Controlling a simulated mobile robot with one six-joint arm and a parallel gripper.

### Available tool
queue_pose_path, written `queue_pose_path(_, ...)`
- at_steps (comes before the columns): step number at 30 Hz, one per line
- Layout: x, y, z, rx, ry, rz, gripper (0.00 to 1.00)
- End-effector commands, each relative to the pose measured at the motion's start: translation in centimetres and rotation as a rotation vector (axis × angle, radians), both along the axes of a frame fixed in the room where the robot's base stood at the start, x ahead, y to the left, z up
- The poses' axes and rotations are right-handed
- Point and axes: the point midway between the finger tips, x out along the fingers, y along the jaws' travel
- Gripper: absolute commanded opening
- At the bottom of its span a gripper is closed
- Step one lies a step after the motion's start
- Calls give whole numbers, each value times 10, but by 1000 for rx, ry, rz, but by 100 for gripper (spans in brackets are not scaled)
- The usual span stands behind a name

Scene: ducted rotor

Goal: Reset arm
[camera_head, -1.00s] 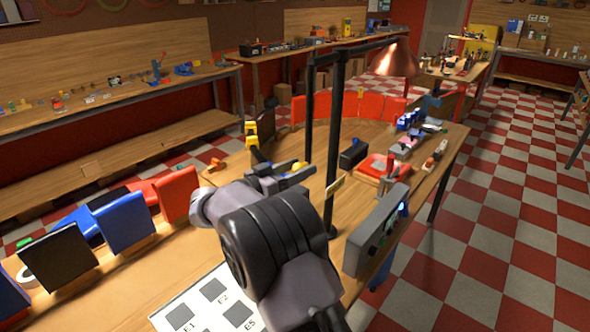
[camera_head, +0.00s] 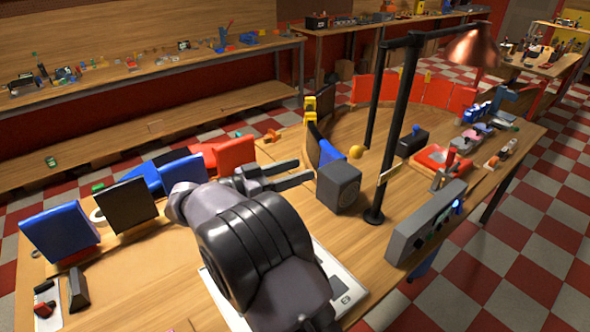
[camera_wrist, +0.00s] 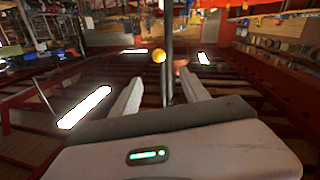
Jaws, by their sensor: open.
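My gripper (camera_head: 284,181) is above the wooden workbench in the head view, left of a dark grey box (camera_head: 338,188). In the wrist view my gripper (camera_wrist: 160,98) shows two pale fingers standing apart with nothing between them. A yellow ball (camera_wrist: 159,57) shows beyond the fingertips there. In the head view the yellow ball (camera_head: 356,152) is above and right of the grey box. My arm covers part of the white labelled panel (camera_head: 345,290) on the bench.
A black lamp post (camera_head: 378,150) with a copper shade (camera_head: 470,48) stands right of the box. A grey control box (camera_head: 425,222) is at the bench's right edge. Blue, black and red panels (camera_head: 60,233) line the left side.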

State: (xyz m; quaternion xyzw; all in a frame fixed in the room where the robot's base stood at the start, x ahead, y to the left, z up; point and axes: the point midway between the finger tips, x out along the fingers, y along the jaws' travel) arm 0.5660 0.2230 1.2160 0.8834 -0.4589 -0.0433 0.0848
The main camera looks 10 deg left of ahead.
Motion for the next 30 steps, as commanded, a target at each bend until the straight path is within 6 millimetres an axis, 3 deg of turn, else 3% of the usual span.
queue_pose_path(7, 1, -1, 1, 5, -4, 2, 53)
queue_pose_path(9, 12, -11, 11, 61, -51, 30, 53)
queue_pose_path(11, 32, -31, 32, 173, -138, 95, 53)
queue_pose_path(14, 72, -70, 88, 432, -309, 325, 53)
queue_pose_path(15, 79, -82, 111, 529, -346, 442, 53)
queue_pose_path(17, 73, -92, 138, 654, -350, 621, 53)
queue_pose_path(18, 58, -96, 148, 724, -315, 731, 53)
queue_pose_path(20, 20, -100, 147, 810, -214, 869, 53)
queue_pose_path(23, -71, -112, 103, 918, 53, 975, 53)
queue_pose_path(24, -106, -119, 79, 946, 156, 972, 53)
queue_pose_path(27, -186, -141, 22, 1004, 374, 900, 53)
queue_pose_path(30, -248, -162, -24, 1044, 526, 792, 53)
